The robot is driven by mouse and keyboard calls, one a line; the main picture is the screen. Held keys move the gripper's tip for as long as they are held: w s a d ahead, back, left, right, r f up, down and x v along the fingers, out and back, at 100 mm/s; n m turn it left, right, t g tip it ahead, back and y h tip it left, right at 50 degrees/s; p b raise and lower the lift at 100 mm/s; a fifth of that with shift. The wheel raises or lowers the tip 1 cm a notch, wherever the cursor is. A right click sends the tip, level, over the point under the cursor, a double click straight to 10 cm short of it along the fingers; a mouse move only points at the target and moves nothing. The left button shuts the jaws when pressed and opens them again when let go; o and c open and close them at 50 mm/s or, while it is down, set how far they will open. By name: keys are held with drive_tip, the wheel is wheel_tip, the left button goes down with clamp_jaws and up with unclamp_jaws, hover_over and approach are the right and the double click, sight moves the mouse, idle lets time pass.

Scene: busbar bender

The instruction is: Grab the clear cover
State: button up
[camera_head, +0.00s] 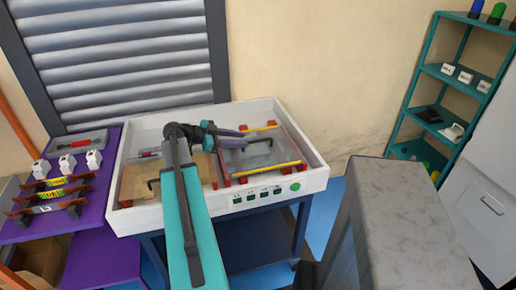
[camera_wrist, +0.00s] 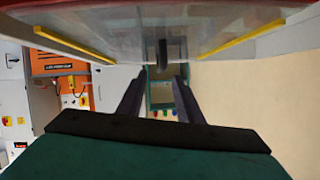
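The clear cover (camera_head: 262,157) is a see-through panel between yellow strips on the right side of the white-framed bender. In the wrist view the clear cover (camera_wrist: 110,30) spans the top, with a yellow strip on each side. Its black handle (camera_wrist: 162,53) stands in line with the gap between my fingertips, at or just past them. My gripper (camera_wrist: 160,75) is open, and I see no contact with the handle. In the head view my gripper (camera_head: 262,141) reaches rightward, low over the cover, hiding part of it.
The white bender frame (camera_head: 312,178) surrounds the panels, with buttons along its front. A second black handle (camera_head: 153,184) stands on the left panel, near my arm. A purple table (camera_head: 92,212) with tools is at left. A teal shelf (camera_head: 413,100) stands at right.

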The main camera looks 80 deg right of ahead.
sight(257, 141)
drive_tip(key=shift+x, duration=1.6)
drive_tip(key=shift+p, duration=0.3)
drive_tip(key=shift+s+d+f+p, duration=0.15)
drive_tip(key=shift+s+d+p, duration=0.25)
drive_tip(key=shift+s+p, duration=0.15)
drive_tip(key=p+x, duration=0.1)
drive_tip(key=x, duration=0.2)
drive_tip(key=shift+w, duration=0.1)
drive_tip(key=shift+s+d+f, duration=0.2)
drive_tip(key=shift+s+f, duration=0.1)
drive_tip(key=shift+s, duration=0.1)
clamp_jaws()
